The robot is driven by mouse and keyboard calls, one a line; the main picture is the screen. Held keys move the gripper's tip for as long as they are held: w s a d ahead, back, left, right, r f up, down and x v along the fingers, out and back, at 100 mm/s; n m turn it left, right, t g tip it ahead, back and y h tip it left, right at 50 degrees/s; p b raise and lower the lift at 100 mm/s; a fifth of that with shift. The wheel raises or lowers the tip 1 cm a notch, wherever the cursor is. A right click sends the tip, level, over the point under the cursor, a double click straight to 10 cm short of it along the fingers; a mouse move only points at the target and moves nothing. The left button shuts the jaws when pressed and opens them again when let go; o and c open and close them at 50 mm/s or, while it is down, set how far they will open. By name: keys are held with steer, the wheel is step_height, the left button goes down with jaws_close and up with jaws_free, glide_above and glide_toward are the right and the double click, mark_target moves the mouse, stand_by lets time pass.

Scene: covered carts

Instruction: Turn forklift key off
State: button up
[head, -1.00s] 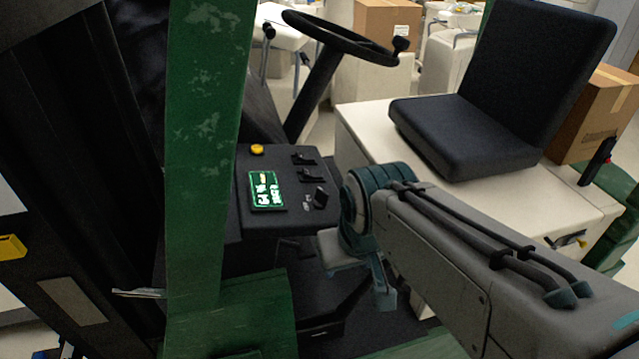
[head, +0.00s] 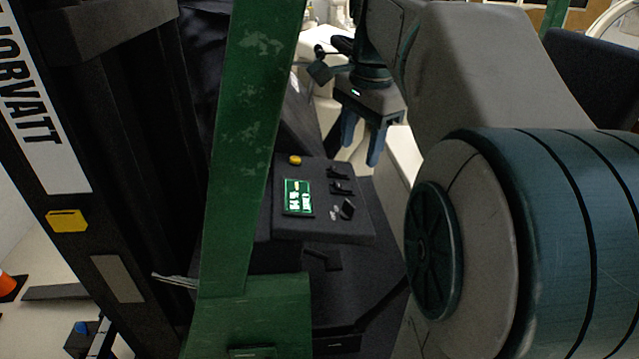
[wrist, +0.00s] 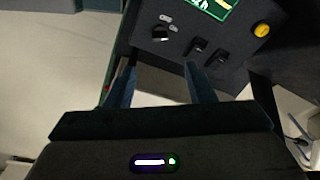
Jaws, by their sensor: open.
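The forklift's dark control panel (head: 330,228) carries a lit green display (head: 298,197), a yellow button (head: 295,160) and several black switches. The black key switch (head: 347,209) sits at the panel's near right corner; it also shows in the wrist view (wrist: 160,33), beside two small labels. My gripper (head: 361,152) is open and empty, with its blue fingers pointing down above and beyond the panel in the head view. In the wrist view my fingers (wrist: 160,80) are spread near the panel's edge, apart from the key switch.
A green upright post (head: 242,150) stands left of the panel, with the dark mast (head: 130,150) beyond it. My arm covers much of the right side. The dark seat (head: 590,75) shows at the far right. An orange cone (head: 8,284) stands at lower left.

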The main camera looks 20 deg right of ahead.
mark_target(351, 204)
steer(key=f, duration=0.9)
steer(key=w+f+p, duration=0.1)
steer(key=f, duration=0.3)
steer(key=shift+w+a+f, duration=0.1)
steer(key=shift+a+f, duration=0.05)
steer(key=shift+f, duration=0.15)
